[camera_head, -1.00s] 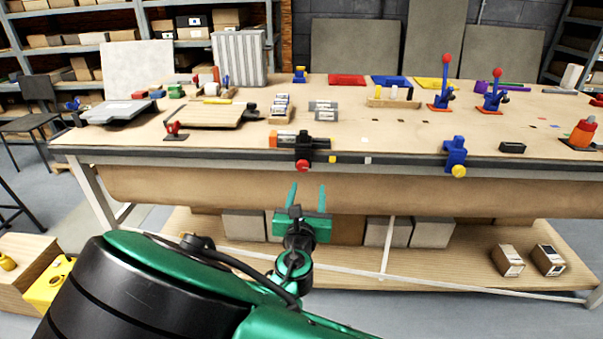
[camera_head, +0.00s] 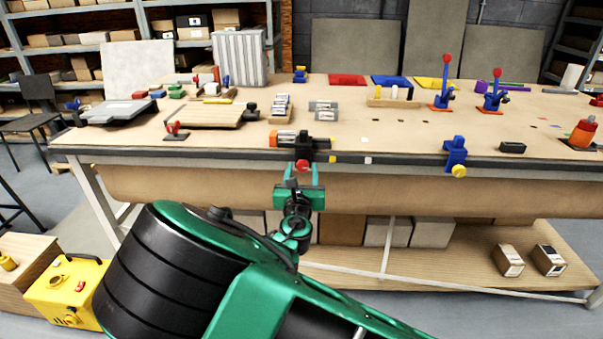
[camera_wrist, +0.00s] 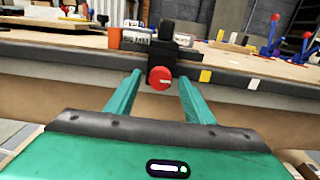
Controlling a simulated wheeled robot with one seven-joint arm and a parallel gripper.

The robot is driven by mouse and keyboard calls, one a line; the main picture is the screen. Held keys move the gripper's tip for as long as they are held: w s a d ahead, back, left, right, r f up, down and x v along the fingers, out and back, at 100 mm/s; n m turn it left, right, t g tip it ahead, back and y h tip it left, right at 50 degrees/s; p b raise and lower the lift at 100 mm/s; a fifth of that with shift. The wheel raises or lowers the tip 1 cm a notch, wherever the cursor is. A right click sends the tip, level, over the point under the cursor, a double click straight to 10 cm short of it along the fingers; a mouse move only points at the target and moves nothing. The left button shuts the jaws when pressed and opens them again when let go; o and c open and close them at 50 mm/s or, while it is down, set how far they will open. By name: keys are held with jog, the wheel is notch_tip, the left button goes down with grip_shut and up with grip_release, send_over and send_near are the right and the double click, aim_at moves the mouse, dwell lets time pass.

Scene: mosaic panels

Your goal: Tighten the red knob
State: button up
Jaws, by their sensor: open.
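The red knob (camera_head: 302,166) is on the front of a black clamp (camera_head: 312,146) at the workbench's front edge. In the wrist view the red knob (camera_wrist: 160,78) sits between the tips of my two green fingers, slightly beyond them, with a gap showing on each side. My gripper (camera_head: 301,172) is open and points at the knob from the front; it also shows in the wrist view (camera_wrist: 160,88). The clamp body (camera_wrist: 165,48) stands upright behind and above the knob. An orange and grey cylindrical piece (camera_wrist: 135,40) lies at the clamp's left. Contact with the knob cannot be seen.
The workbench (camera_head: 380,135) carries several tools and parts. A blue clamp with a yellow knob (camera_head: 456,157) is on the same edge to the right. Boxes stand on the lower shelf (camera_head: 450,270). A yellow case (camera_head: 65,292) is at lower left.

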jog(key=c, duration=1)
jog(key=shift+c, duration=0.2)
